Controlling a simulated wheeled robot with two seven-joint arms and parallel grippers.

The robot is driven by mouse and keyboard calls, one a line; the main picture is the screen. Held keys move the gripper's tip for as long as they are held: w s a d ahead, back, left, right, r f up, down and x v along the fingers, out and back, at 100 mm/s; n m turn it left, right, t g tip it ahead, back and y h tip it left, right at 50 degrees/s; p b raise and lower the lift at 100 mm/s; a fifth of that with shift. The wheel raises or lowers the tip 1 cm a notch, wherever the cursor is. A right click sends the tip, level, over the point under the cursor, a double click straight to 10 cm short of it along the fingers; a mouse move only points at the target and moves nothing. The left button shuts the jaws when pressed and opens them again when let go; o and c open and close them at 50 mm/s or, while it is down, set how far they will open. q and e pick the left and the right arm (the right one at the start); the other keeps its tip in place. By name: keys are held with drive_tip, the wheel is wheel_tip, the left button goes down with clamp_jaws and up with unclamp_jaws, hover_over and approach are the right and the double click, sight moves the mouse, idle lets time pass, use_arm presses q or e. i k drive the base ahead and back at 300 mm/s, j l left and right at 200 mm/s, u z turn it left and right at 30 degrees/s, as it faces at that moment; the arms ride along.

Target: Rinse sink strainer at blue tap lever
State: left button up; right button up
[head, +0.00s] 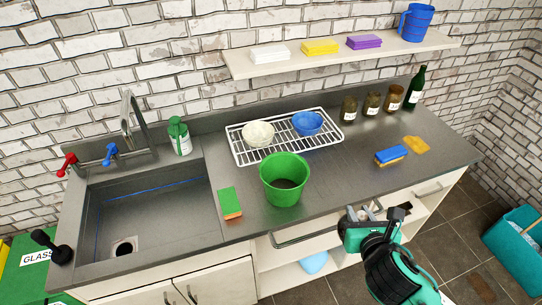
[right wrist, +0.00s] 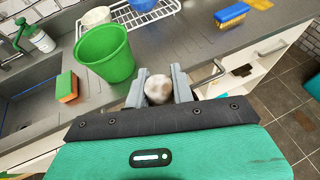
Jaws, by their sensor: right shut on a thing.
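The blue tap lever (head: 110,153) is at the back of the sink (head: 150,215), beside a red lever (head: 67,164) and the grey tap (head: 134,120). The drain (head: 123,247) shows in the sink's floor near the front left. My right gripper (head: 367,211) is in front of the counter's front edge, far to the right of the sink. It is shut on a pale, brownish, rounded thing, seemingly the sink strainer (right wrist: 158,90), between its fingers in the right wrist view. The fingers hide its sides. I cannot make out my left gripper.
A green bucket (head: 284,180) and a green-orange sponge (head: 230,203) stand between sink and gripper. A dish rack (head: 240,149) with bowls is behind. A green soap bottle (head: 180,138) is by the tap. A black-knobbed thing (head: 44,240) is left of the sink.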

sight(113, 149)
drive_tip(key=j+u, duration=0.2)
drive_tip(key=u, duration=0.2)
drive_tip(key=j+u, duration=0.5)
drive_tip(key=u, duration=0.25)
drive_tip(key=k, duration=0.05)
